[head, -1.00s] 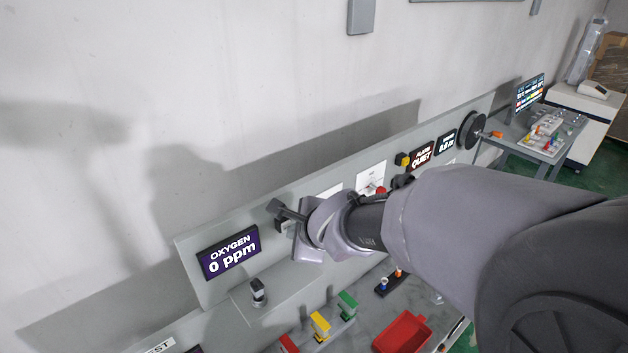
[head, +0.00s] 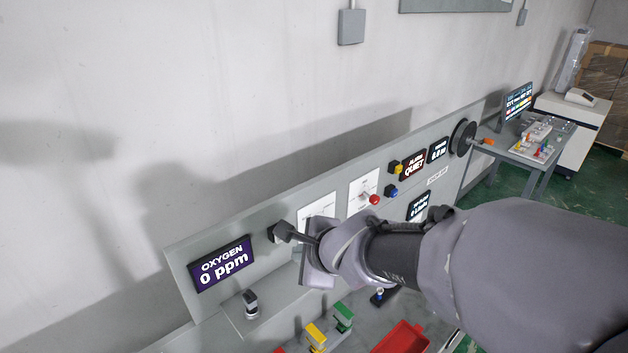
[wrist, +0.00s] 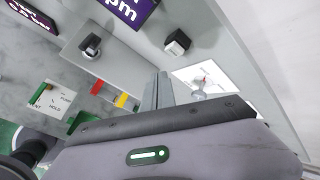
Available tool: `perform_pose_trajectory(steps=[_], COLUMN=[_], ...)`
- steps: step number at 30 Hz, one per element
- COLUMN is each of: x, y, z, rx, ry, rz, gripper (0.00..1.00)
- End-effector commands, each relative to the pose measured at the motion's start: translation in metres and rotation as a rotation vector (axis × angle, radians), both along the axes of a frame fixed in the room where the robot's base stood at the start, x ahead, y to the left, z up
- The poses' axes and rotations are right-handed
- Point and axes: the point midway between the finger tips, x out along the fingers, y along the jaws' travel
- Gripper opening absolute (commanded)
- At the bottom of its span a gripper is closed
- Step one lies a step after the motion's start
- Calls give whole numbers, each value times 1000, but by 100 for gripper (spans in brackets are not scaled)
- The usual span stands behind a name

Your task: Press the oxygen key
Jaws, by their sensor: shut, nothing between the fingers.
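The oxygen display (head: 222,263) reads "OXYGEN 0 ppm" on the grey sloped panel. A dark square key (head: 277,232) stands just to its right. In the wrist view the key (wrist: 177,42) is a black block with a pale face, and part of the display (wrist: 128,8) shows at the top. My gripper (head: 297,236) is shut and empty, its tip close to the key in the head view. In the wrist view the fingertips (wrist: 161,76) show a gap to the key. The head view does not show whether they touch.
A black knob (head: 250,304) stands on the ledge below the display. A red knob (head: 374,199), yellow button (head: 395,167) and blue button (head: 391,192) are farther right on the panel. Green (head: 343,317) and yellow (head: 316,336) blocks and a red tray (head: 402,338) lie below.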

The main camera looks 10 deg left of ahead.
Motion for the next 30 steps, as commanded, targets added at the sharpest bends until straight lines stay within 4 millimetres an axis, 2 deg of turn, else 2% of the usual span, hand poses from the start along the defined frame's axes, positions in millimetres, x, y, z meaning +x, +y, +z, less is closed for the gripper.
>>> perform_pose_trajectory(steps=[9, 26, 28, 30], x=[-18, -19, -20, -26], y=[-20, -21, -22, -27], z=[0, 0, -3, -16], rx=[0, 0, -3, -26], ry=[-1, 0, -5, -31], rz=[0, 0, 7, 50], gripper=[0, 0, 0, 0])
